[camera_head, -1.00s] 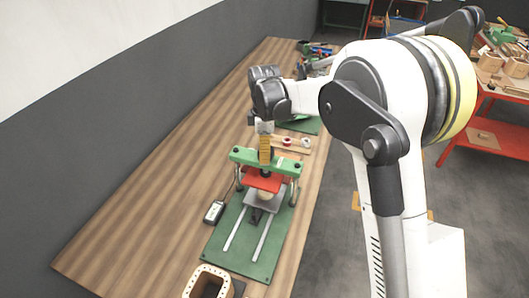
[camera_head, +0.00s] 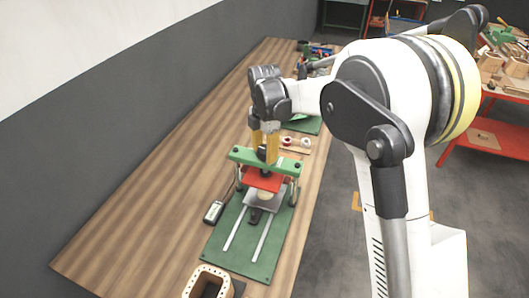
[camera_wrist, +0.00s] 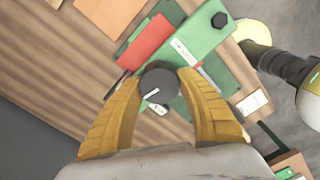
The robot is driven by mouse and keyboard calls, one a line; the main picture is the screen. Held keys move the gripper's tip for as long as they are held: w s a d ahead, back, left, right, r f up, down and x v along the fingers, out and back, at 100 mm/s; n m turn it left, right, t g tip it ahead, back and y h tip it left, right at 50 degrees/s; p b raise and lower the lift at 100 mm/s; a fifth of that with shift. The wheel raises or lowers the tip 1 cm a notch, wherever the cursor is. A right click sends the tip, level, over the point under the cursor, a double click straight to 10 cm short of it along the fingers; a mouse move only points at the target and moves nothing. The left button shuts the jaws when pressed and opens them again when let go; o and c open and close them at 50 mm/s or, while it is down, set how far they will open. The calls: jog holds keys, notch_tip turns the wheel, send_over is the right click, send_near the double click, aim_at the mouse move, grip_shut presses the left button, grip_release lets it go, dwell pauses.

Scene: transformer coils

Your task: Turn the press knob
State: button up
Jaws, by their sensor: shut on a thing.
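The press (camera_head: 284,166) stands on the wooden bench, with a green top beam, a red plate below it and a green base with two pale rails. The dark round press knob (camera_wrist: 160,86) is on top of the beam and has a white pointer line. My gripper (camera_wrist: 159,80) reaches down from above with its two yellow-brown fingers shut on opposite sides of the knob. In the head view my gripper (camera_head: 264,150) is over the middle of the beam, and the knob shows only partly between the fingers.
A small dark box (camera_head: 214,212) with a display sits left of the press. A tan wooden frame (camera_head: 208,278) is at the near end of the bench. Small parts (camera_head: 297,143) lie behind the press. The left of the bench is clear.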

aim_at(265, 149)
dwell(0.4)
jog(key=o, duration=1.2)
notch_tip(265, 149, up, 12)
